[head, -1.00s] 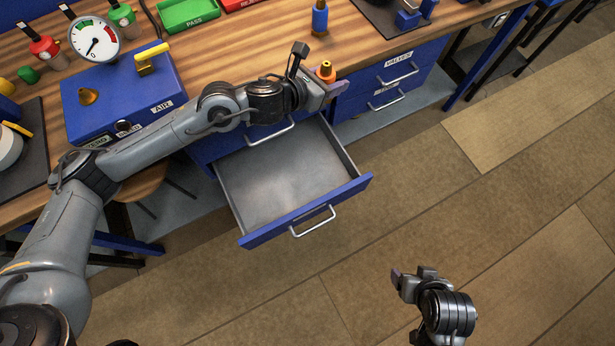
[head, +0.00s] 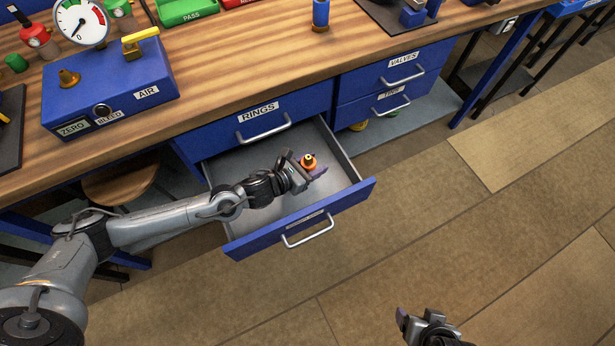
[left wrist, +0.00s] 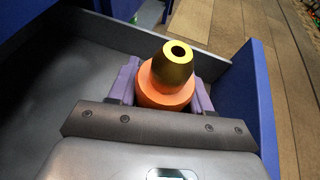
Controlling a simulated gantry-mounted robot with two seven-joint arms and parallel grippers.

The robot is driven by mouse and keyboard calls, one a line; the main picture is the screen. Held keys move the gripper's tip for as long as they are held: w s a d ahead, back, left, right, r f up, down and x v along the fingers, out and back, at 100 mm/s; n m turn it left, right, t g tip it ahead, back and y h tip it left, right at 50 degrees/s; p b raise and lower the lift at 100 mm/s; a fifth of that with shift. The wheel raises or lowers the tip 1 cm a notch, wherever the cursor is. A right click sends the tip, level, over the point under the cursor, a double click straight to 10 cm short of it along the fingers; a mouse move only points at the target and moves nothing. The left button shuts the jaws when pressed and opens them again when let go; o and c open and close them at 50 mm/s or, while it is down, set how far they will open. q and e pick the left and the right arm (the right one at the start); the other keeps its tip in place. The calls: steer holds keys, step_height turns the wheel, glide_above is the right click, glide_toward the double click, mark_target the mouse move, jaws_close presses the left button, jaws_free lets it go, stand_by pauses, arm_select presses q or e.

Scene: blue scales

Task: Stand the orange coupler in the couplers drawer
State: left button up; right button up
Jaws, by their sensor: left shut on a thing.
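The orange coupler (head: 308,162) has an orange body and a brass-coloured tip with a hole in the top. It stands upright between the fingers of my left gripper (head: 312,171), which is shut on it. In the left wrist view the coupler (left wrist: 170,78) sits between the purple fingers. Both are over or inside the open drawer (head: 343,200), towards its right side. I cannot tell whether the coupler's base touches the drawer floor; it is hidden. My right gripper (head: 405,318) is at the bottom of the head view, away from the drawer, its opening unclear.
The drawer is otherwise empty, with free floor at its left and back. A shut drawer labelled RINGS (head: 258,113) is above it. The VALVES drawer (head: 402,70) is shut to the right. A blue air box (head: 110,95) and gauge (head: 82,20) stand on the bench.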

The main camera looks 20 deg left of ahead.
arm_select(q)
steer(key=shift+f+b, duration=1.15)
steer(key=shift+f, duration=2)
steer(key=shift+w+f, duration=0.1)
steer(key=shift+f, duration=0.05)
steer(key=o, duration=1.2)
